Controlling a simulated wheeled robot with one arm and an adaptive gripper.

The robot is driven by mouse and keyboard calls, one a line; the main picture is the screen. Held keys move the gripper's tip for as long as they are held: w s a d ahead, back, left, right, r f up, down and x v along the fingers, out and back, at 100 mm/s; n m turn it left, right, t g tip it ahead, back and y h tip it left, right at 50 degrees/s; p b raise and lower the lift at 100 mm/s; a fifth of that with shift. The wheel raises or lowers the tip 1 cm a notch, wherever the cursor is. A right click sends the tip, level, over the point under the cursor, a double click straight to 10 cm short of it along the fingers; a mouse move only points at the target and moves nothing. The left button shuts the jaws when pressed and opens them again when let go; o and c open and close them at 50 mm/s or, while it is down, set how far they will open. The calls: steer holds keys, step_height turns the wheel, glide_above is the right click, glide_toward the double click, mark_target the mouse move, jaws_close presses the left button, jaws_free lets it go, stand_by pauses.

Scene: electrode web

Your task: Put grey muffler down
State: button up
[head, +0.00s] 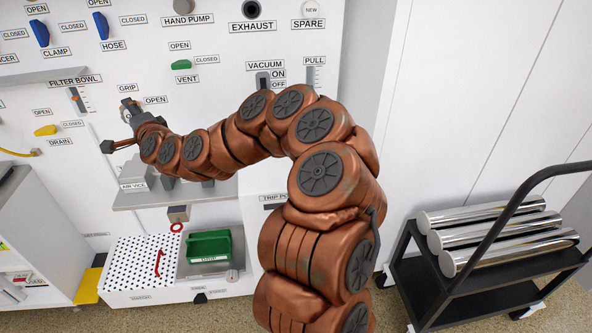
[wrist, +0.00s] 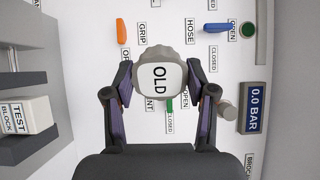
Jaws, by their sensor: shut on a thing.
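The grey muffler (wrist: 160,72), marked OLD on its end, is in the middle of the wrist view. My gripper (wrist: 160,88) is shut on it, one dark finger on each side. The muffler is held in front of the white panel, and I cannot tell its distance from the panel. In the head view my gripper (head: 122,127) is at the upper left, below the FILTER BOWL label and beside the GRIP label. The muffler is too small there to make out clearly.
Below my arm are a grey shelf (head: 150,199) with the AIR VICE label, a white perforated board (head: 125,268) and a green tray (head: 208,247). A TEST BLOCK (wrist: 28,116) is at left in the wrist view. A black cart (head: 480,293) with shiny cylinders stands at right.

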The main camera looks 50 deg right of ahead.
steer(key=s+d+f+m+g+h+b, duration=0.1)
steer(key=s+d+f+m+h+b, duration=0.15)
steer(key=s+d+f+b, duration=0.65)
steer(key=s+d+f+m+g+h+b, duration=0.1)
steer(key=s+d+f+m+h+b, duration=0.1)
steer(key=s+d+f+h+b, duration=0.55)
steer(key=s+d+f+m+g+b, duration=0.2)
steer(key=s+d+f+b, duration=0.3)
steer(key=d+b, duration=0.6)
steer(key=w+d+p, duration=0.2)
steer(key=d, duration=0.3)
steer(key=w+d+f+p, duration=0.1)
steer(key=d+p, duration=0.2)
steer(key=d, duration=0.3)
steer(key=w+d+f+p, duration=0.1)
steer(key=w+d+p, duration=0.1)
steer(key=d, duration=0.4)
steer(key=shift+w+d+f+p, duration=0.1)
steer(key=shift+w+d+p, duration=0.2)
steer(key=shift+p, duration=0.2)
steer(key=shift+f, duration=1.75)
steer(key=shift+f+b, duration=0.6)
steer(key=shift+b, duration=0.4)
steer(key=o, duration=1.3)
